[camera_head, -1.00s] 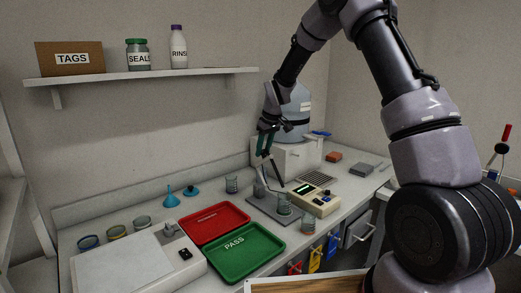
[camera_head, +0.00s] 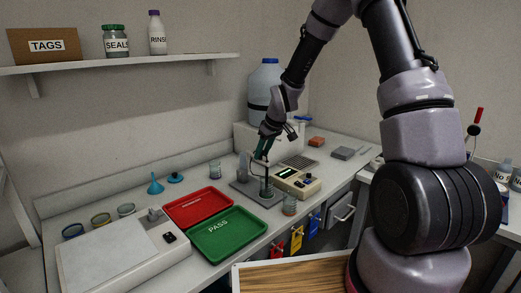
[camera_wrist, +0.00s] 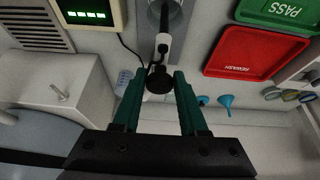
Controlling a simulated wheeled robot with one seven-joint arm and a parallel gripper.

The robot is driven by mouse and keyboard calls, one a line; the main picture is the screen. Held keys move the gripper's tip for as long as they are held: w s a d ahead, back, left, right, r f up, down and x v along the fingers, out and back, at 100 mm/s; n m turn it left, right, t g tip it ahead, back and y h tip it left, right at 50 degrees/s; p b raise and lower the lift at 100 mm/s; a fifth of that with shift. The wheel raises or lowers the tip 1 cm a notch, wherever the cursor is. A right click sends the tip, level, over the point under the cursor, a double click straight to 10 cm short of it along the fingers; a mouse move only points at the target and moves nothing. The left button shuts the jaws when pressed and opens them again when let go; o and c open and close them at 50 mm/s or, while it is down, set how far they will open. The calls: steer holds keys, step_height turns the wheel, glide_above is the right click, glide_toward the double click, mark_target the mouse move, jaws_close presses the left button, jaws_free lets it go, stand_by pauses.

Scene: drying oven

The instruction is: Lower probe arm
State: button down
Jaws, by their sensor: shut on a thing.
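My gripper (camera_head: 262,156) points down over the small stand beside the beige meter (camera_head: 297,183). In the wrist view its two dark green fingers (camera_wrist: 158,77) are closed around the black knob (camera_wrist: 158,84) at the end of the probe arm. The probe arm's pale part (camera_wrist: 163,46) runs up from the knob in that view. In the head view the fingers largely hide the probe arm, and a beaker (camera_head: 267,192) stands on the stand's grey base (camera_head: 243,188) just below them. The meter's lit green display (camera_wrist: 88,15) shows at the wrist view's top left.
A red tray (camera_head: 183,214) and a green PASS tray (camera_head: 242,244) lie left of the stand. A white box (camera_head: 245,137) and a large bottle (camera_head: 264,82) stand at the back.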

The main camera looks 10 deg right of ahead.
steer(key=shift+s+d+f, duration=0.35)
steer(key=shift+s+f, duration=0.15)
steer(key=shift+w+r, duration=0.1)
steer(key=shift+w, duration=0.05)
steer(key=shift+c, duration=2.3)
jaws_free()
steer(key=shift+a, duration=0.1)
steer(key=shift+r, duration=0.2)
steer(key=v, duration=1)
steer(key=shift+r, duration=0.25)
steer(key=shift+r, duration=0.1)
steer(key=s+d+r+m+t+h, duration=0.15)
steer(key=s+d+r+m, duration=0.4)
steer(key=s+r, duration=0.65)
steer(key=s+d+r+m+t, duration=0.1)
steer(key=s+r+m, duration=0.2)
steer(key=s, duration=0.4)
steer(key=s+d+r+m, duration=0.2)
steer(key=s+r+m, duration=0.1)
steer(key=s, duration=0.4)
steer(key=shift+s+d+r+t+y, duration=0.3)
steer(key=shift+s+r+t+y, duration=0.1)
steer(key=shift+r, duration=0.4)
